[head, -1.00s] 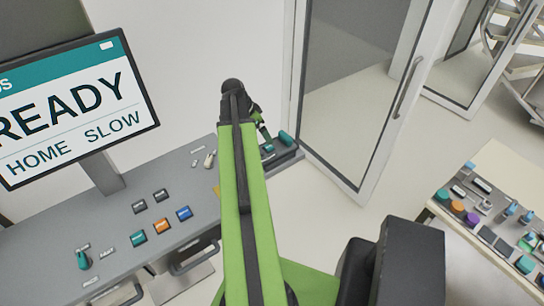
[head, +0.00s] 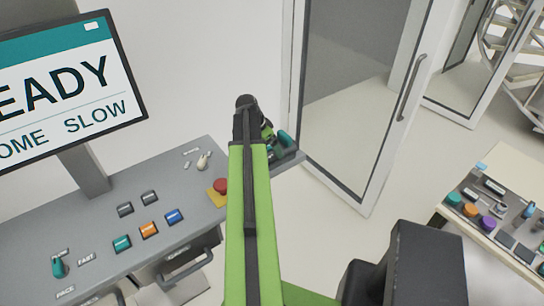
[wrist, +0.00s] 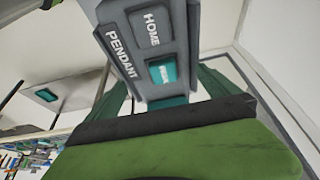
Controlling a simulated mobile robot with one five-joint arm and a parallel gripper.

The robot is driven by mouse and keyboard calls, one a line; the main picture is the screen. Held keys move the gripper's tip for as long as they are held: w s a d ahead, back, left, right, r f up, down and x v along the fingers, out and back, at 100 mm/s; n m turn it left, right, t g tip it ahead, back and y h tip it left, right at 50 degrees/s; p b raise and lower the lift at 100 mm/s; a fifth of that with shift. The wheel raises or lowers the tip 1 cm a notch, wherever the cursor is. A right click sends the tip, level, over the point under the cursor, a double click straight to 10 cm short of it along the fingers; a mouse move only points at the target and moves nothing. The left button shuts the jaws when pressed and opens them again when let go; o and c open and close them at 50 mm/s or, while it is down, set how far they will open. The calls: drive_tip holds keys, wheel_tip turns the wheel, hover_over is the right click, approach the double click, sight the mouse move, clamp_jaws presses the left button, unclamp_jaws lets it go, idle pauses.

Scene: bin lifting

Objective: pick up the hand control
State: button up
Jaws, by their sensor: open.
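In the wrist view, a grey panel (wrist: 135,70) lettered PENDANT and HOME, with a teal key, fills the top middle. Teal (wrist: 166,102) shows below it, between the spread green fingers of my gripper (wrist: 165,88). My gripper is open and holds nothing. I cannot tell whether the fingers touch anything.
A glass door (head: 360,100) is right of the console's end. A cluttered table (head: 495,215) stands at the right.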

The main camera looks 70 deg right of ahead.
drive_tip(key=shift+r, duration=0.1)
drive_tip(key=c, duration=1.9)
drive_tip(key=shift+w, duration=0.1)
